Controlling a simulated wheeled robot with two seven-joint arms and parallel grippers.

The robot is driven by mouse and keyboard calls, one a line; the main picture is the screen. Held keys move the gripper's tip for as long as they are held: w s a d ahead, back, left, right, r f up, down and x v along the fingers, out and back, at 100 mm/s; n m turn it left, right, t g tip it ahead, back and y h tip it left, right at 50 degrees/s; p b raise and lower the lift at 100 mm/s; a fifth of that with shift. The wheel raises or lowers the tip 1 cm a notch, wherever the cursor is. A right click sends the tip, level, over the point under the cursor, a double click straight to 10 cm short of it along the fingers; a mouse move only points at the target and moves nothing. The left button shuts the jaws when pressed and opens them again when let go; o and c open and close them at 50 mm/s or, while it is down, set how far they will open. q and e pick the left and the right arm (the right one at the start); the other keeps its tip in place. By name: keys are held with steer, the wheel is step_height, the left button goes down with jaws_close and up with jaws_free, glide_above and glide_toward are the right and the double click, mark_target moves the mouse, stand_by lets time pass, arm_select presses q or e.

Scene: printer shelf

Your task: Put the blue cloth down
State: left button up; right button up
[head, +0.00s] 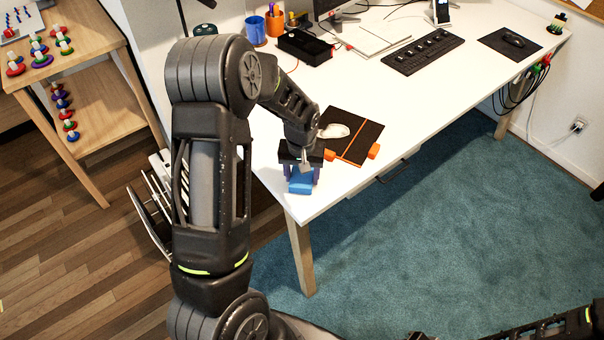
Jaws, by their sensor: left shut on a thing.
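The blue cloth (301,184) shows as a small folded block at the near left corner of the white desk (470,75). My left gripper (303,173) points down over that corner and is shut on the cloth. The cloth sits between its fingers, close to the desk top; I cannot tell whether it touches. The gripper body hides part of the cloth. Part of my right arm shows at the bottom right, but its gripper is not in view.
Beside the gripper lie a dark mat with an orange stripe (357,136) and a white mouse-like object (334,131). A keyboard (423,51), black box (305,46) and cups (256,30) stand farther back. Bare desk lies right of the mat. A wooden shelf (90,38) stands left.

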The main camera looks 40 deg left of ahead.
mark_target(301, 179)
arm_select(q)
steer(key=shift+f, duration=0.15)
steer(key=o, duration=1.3)
steer(key=r, duration=0.8)
steer(key=s+r, duration=0.1)
steer(key=r, duration=0.3)
steer(key=shift+d+r+b, duration=0.2)
steer(key=shift+d+b, duration=0.1)
steer(key=shift+b, duration=0.1)
